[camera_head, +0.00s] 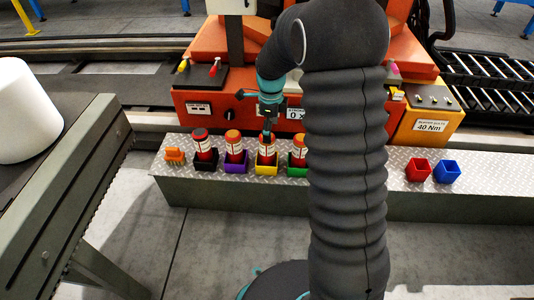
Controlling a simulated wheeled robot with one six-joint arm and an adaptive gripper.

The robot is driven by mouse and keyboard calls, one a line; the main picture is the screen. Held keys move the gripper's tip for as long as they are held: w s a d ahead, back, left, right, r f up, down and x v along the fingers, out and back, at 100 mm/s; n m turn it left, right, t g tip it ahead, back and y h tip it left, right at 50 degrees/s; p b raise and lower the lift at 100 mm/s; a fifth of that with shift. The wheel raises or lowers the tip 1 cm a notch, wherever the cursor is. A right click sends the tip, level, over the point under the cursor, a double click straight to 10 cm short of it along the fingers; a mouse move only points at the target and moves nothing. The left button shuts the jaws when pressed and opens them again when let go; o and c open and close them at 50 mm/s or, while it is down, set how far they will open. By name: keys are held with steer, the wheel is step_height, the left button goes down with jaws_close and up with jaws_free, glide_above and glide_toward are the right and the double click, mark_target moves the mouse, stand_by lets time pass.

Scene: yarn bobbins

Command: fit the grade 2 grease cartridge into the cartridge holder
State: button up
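Several red-and-white cartridges stand upright in coloured square cups on the metal ledge. One cartridge (201,144) is in a black cup (205,164), one (234,145) in a purple cup (237,166), one (266,150) in a yellow cup (266,170), and one (299,144) in a green cup (297,171), partly hidden by my arm. Their labels are too small to read, so I cannot tell which is grade 2. My gripper (267,131) points down at the top of the cartridge in the yellow cup. Whether its fingers grip it is too small to tell. I cannot identify the cartridge holder for certain.
A red cup (418,170) and a blue cup (447,171), seemingly empty, stand right on the ledge (490,181). An orange brush-like object (175,156) is at its left end. Orange machinery (226,119) stands behind. My arm hides the ledge's middle.

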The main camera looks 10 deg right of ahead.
mark_target(267, 147)
step_height(267, 147, down, 4)
steer(key=shift+r, duration=0.25)
steer(key=shift+w+a+f+b, duration=0.15)
steer(key=shift+f+b, duration=0.1)
steer(key=shift+f, duration=0.6)
steer(key=shift+s+a+f+b, duration=0.1)
steer(key=shift+a+f+b, duration=0.1)
steer(key=shift+f, duration=0.7)
steer(key=shift+w+a+f+b, duration=0.15)
steer(key=shift+f+b, duration=0.1)
steer(key=shift+f, duration=0.6)
steer(key=shift+r, duration=0.1)
steer(key=c, duration=1.6)
